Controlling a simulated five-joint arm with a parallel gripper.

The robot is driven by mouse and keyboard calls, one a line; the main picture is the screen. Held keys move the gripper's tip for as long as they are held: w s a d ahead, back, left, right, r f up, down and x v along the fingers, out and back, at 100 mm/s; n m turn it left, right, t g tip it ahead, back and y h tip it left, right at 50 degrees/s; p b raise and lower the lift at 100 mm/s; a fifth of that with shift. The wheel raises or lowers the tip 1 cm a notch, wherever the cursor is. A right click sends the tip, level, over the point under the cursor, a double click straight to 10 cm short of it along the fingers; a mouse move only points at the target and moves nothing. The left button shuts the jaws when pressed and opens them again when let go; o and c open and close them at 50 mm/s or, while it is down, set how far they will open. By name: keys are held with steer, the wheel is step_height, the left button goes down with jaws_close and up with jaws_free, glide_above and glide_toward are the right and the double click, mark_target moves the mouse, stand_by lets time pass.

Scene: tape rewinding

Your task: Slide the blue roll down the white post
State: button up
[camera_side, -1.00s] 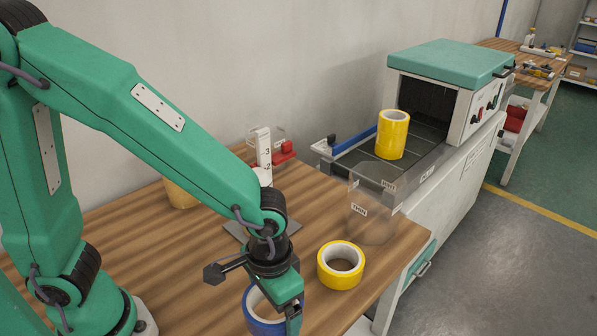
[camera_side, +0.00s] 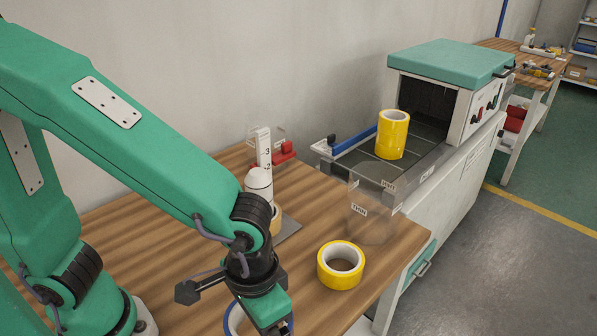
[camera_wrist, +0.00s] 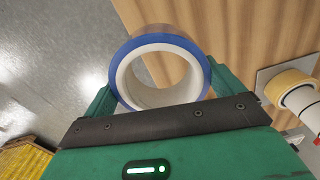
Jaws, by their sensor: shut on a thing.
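My gripper (camera_wrist: 160,92) is shut on the blue roll (camera_wrist: 160,38), a blue-edged ring with a white core. In the side view the blue roll (camera_side: 229,316) is at the bottom edge, partly hidden by my gripper. The white post (camera_side: 258,181) has a rounded top and stands on a grey plate (camera_side: 290,229). A tan roll (camera_side: 276,217) sits around its lower part, partly hidden by my arm. In the wrist view the white post (camera_wrist: 303,101) and tan roll (camera_wrist: 288,86) are at the right edge. The blue roll is apart from the post.
A white scale (camera_side: 263,146) with numbers and a red slider (camera_side: 283,151) stands behind the post. A yellow roll (camera_side: 340,265) lies on the table's right side. Another yellow roll (camera_side: 392,134) stands before the green-topped machine (camera_side: 450,62). A clear bin (camera_side: 372,212) is between them.

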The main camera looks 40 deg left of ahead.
steer(key=shift+w, duration=0.15)
step_height(320, 180, up, 10)
steer(key=r+n, duration=0.1)
steer(key=n, duration=0.8)
glide_above(258, 171)
steer(key=d, duration=0.1)
steer(key=shift+f, duration=0.25)
steer(key=shift+a+r, duration=0.15)
steer(key=shift+a, duration=0.4)
steer(key=shift+f, duration=1.5)
steer(key=shift+f, duration=1.5)
